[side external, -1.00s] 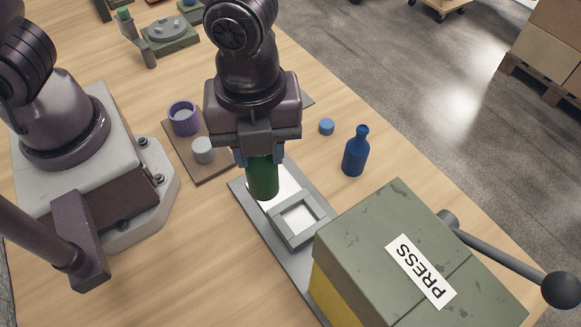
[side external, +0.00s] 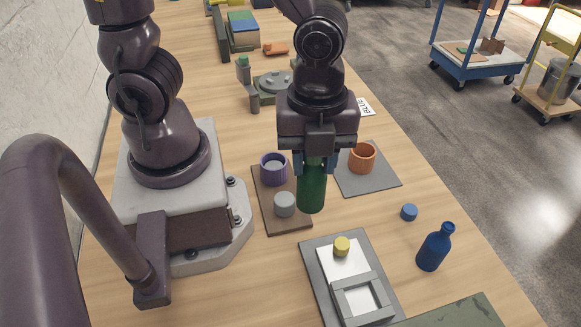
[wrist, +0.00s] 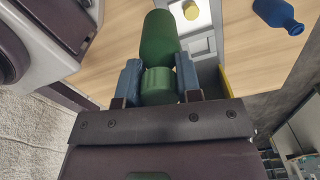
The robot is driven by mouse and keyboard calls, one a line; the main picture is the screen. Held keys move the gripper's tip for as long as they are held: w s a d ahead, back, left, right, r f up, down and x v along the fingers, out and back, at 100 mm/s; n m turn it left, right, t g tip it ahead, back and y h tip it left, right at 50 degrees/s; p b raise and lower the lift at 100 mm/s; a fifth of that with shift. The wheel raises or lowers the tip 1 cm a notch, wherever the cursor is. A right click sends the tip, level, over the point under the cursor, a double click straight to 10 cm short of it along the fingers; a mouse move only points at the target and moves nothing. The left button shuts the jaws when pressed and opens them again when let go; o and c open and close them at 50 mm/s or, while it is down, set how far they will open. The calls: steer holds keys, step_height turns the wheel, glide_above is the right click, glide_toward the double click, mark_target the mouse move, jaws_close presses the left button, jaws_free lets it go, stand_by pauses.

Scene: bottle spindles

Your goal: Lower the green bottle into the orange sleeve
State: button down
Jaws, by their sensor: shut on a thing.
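My gripper (side external: 315,163) has its blue fingers shut on the upper part of the green bottle (side external: 312,192), which hangs upright above the table. The wrist view shows the bottle (wrist: 158,40) between the two fingers (wrist: 159,80). The orange sleeve (side external: 362,159) is an open-topped ring standing on a grey mat (side external: 378,183). In the side view it is right of and slightly behind the bottle, clear of it. The sleeve does not show in the wrist view.
A brown board (side external: 284,222) carries a purple ring (side external: 273,170) and a grey cylinder (side external: 285,204). In front are a yellow cap (side external: 342,246) on a white plate and a grey frame (side external: 362,299). A blue bottle (side external: 434,247) and blue cap (side external: 409,212) stand at right.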

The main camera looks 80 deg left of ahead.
steer(key=w+a+f+m, duration=0.3)
steer(key=w+a, duration=1.3)
steer(key=w, duration=0.2)
steer(key=shift+a+f, duration=0.15)
steer(key=shift+a, duration=0.2)
steer(key=shift+f, duration=1.45)
steer(key=shift+f, duration=2.85)
